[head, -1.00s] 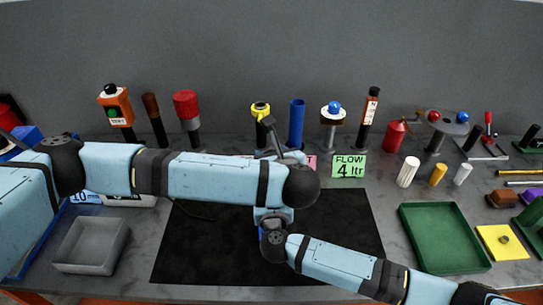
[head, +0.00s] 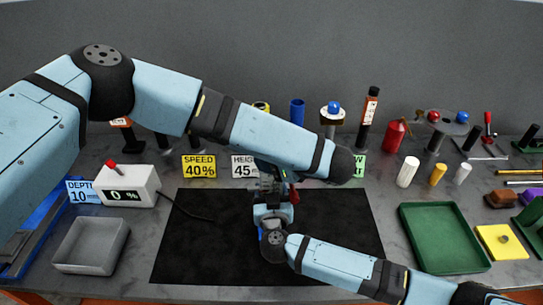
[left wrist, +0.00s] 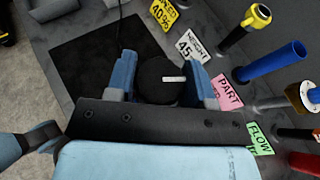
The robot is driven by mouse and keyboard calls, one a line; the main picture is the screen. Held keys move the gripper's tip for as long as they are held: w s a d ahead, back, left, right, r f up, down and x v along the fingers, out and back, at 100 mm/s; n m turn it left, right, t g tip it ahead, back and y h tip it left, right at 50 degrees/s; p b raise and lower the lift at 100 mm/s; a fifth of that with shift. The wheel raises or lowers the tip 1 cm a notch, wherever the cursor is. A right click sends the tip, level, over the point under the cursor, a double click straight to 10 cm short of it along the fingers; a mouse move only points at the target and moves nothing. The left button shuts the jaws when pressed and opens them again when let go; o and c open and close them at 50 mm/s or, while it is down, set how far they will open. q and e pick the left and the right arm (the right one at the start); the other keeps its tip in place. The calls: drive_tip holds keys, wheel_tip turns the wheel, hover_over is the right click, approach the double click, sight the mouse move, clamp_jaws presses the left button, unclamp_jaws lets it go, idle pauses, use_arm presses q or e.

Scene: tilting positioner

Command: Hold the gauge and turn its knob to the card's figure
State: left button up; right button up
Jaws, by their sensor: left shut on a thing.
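The dark round knob (left wrist: 160,90) with a white pointer mark shows in the left wrist view, between the blue fingers of my left gripper (left wrist: 163,78), which is shut on it. In the head view my left gripper (head: 268,180) points down over the black mat, just above my right gripper (head: 271,208). The two grippers hide most of the gauge, and the right fingertips are too hidden to read. The speed card (head: 199,167) reads "SPEED 40%".
Height (head: 244,166) and depth (head: 78,191) cards stand near; part (left wrist: 224,92) and flow (left wrist: 259,139) cards show in the wrist view. A grey tray (head: 88,268) is left and a green tray (head: 443,268) right. Posts line the back.

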use_arm(q)
drive_tip(key=shift+n+g, duration=0.3)
use_arm(e)
drive_tip(key=shift+a, duration=0.1)
use_arm(q)
drive_tip(key=o, duration=0.9)
drive_tip(key=shift+o, duration=0.2)
drive_tip(key=v, duration=1.2)
drive_tip(key=shift+f, duration=0.15)
